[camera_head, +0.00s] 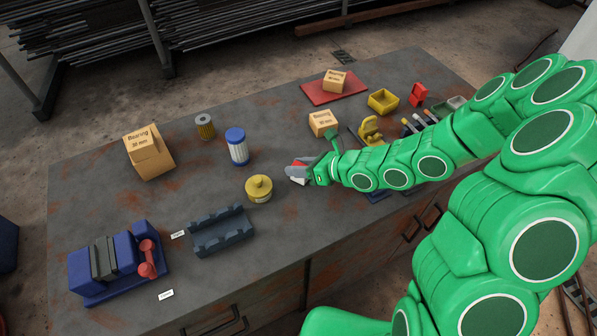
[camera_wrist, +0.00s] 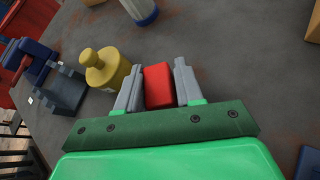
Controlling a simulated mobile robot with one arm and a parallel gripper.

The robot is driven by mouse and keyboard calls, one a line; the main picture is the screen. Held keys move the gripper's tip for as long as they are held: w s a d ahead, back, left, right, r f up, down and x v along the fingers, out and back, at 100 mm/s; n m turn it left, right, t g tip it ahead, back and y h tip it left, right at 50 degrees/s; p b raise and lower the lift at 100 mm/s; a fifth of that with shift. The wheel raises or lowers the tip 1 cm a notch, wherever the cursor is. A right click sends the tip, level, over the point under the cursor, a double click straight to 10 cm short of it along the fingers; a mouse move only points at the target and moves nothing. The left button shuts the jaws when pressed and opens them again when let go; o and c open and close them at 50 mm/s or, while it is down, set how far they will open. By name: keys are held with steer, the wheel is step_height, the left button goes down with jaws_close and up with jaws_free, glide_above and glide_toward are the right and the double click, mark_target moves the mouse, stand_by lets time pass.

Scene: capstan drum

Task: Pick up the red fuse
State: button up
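The red fuse (camera_wrist: 159,86) shows in the wrist view as a red block between the two grey fingers of my gripper (camera_wrist: 158,82). The fingers stand close along both its sides; whether they press on it I cannot tell. In the head view my gripper (camera_head: 298,172) is low over the workbench, right of the yellow knobbed pot. A little red of the fuse (camera_head: 298,163) shows beside the fingers, which hide most of it. Whether the fuse rests on the bench is unclear.
The yellow knobbed pot (camera_head: 259,188) stands just left of my gripper. A Bearing box (camera_head: 323,123) is behind it. A dark cradle (camera_head: 221,231) and a blue device with a red handle (camera_head: 120,264) are front left. The workbench (camera_head: 90,190) has bare room at left.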

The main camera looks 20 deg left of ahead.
steer(key=shift+c, duration=1.3)
jaws_close()
steer(key=shift+r, duration=5)
